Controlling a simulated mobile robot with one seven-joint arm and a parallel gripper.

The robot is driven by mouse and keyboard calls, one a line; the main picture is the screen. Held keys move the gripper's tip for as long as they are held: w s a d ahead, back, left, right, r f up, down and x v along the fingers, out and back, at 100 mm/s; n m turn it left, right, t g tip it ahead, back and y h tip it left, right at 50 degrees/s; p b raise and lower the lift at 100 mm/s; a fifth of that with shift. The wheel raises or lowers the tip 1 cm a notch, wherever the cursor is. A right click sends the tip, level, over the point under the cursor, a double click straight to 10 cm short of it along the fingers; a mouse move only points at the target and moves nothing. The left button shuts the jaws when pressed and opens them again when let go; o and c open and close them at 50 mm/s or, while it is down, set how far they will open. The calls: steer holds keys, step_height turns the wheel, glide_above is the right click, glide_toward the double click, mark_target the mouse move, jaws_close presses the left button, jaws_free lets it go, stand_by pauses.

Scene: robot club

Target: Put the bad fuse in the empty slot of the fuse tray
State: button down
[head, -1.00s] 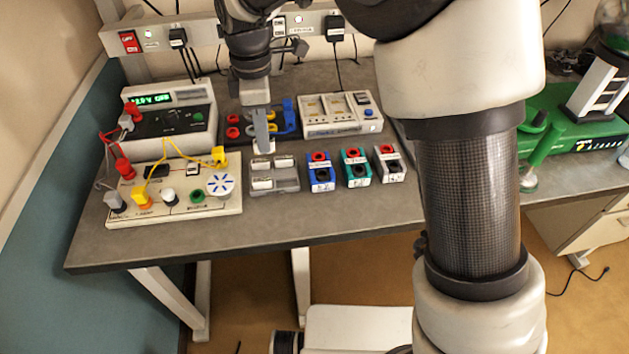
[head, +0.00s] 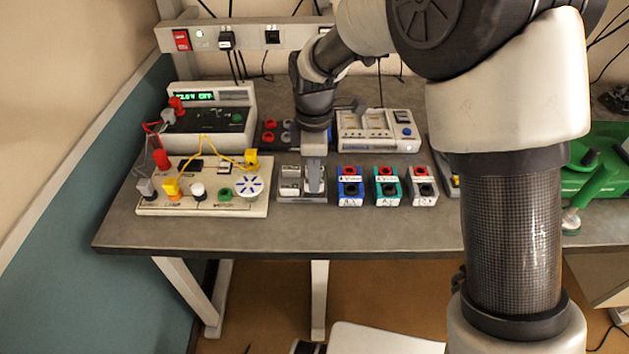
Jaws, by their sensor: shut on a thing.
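The grey fuse tray (head: 287,198) lies on the bench between the white circuit board and the coloured blocks. White fuses (head: 290,172) show in its left part. My gripper (head: 315,188) points down over the right part of the tray, with its fingertips at or just above it. It is shut on the bad fuse, which is mostly hidden by the fingers. The slot under the fingers is hidden too, and I cannot tell whether the fuse touches the tray.
Blue (head: 350,187), teal (head: 387,187) and grey (head: 422,187) blocks stand close to the tray's right. The circuit board (head: 215,205) with wires is at left. A meter (head: 210,125) and a white device (head: 378,132) stand behind. The bench front is clear.

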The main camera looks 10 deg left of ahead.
steer(key=shift+f, duration=0.8)
steer(key=shift+f, duration=0.15)
steer(key=c, duration=1.7)
jaws_free()
